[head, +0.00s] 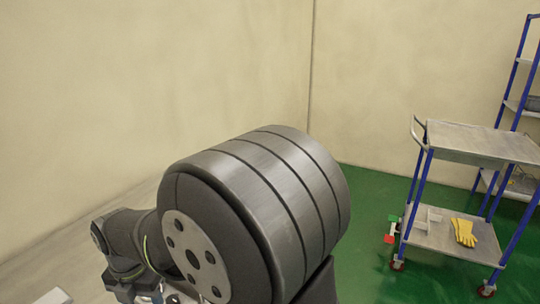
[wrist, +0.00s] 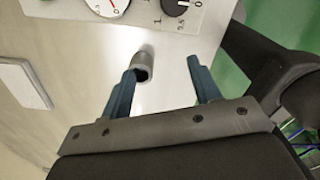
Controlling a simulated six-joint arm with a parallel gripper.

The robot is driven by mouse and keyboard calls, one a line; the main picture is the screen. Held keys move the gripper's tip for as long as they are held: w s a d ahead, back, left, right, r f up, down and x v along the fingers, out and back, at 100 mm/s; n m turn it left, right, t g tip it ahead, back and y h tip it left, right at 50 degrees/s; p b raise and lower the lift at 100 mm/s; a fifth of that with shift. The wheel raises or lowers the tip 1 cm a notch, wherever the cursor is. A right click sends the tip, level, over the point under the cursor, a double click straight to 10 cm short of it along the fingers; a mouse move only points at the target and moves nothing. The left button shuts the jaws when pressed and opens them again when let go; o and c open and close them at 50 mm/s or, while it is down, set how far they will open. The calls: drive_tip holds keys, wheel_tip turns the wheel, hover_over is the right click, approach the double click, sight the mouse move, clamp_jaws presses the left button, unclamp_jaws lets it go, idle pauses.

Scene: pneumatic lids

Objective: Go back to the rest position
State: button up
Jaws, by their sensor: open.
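In the wrist view, my gripper (wrist: 161,66) is open, its two dark blue fingers apart with nothing held between them. A short grey cylinder with a dark open end (wrist: 146,63) stands just beyond the left fingertip, over a pale metal surface (wrist: 90,75). I cannot tell how far below the fingers it is. In the head view, a large grey joint of my arm fills the middle and hides most of the work area; my gripper does not show clearly there.
In the wrist view, a dial with a red needle (wrist: 104,6) and a black knob with a number scale (wrist: 176,6) lie at the top. A white square plate (wrist: 22,84) is at the left. In the head view, a blue-framed cart (head: 480,143) with yellow gloves (head: 464,232) stands right on green floor.

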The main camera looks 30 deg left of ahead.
drive_tip(key=w+d+r, duration=0.5)
drive_tip(key=w, duration=0.1)
drive_tip(key=w+a+m, duration=0.1)
drive_tip(key=w+m, duration=0.1)
drive_tip(key=w+a+m, duration=0.1)
drive_tip(key=w+m, duration=0.1)
drive_tip(key=w+a+m, duration=0.1)
drive_tip(key=w+a, duration=0.1)
drive_tip(key=shift+a+r+m, duration=0.1)
drive_tip(key=shift+m, duration=0.3)
drive_tip(key=w+a+m, duration=0.3)
drive_tip(key=w+m, duration=0.5)
drive_tip(key=w, duration=0.1)
wheel_tip(320, 180, down, 9)
drive_tip(key=shift+a+r, duration=0.15)
drive_tip(key=shift+r, duration=0.05)
wheel_tip(320, 180, up, 9)
drive_tip(key=s+d+n, duration=0.3)
drive_tip(key=s+n, duration=0.4)
drive_tip(key=s, duration=0.1)
drive_tip(key=shift+s+f, duration=0.15)
drive_tip(key=shift+s, duration=0.1)
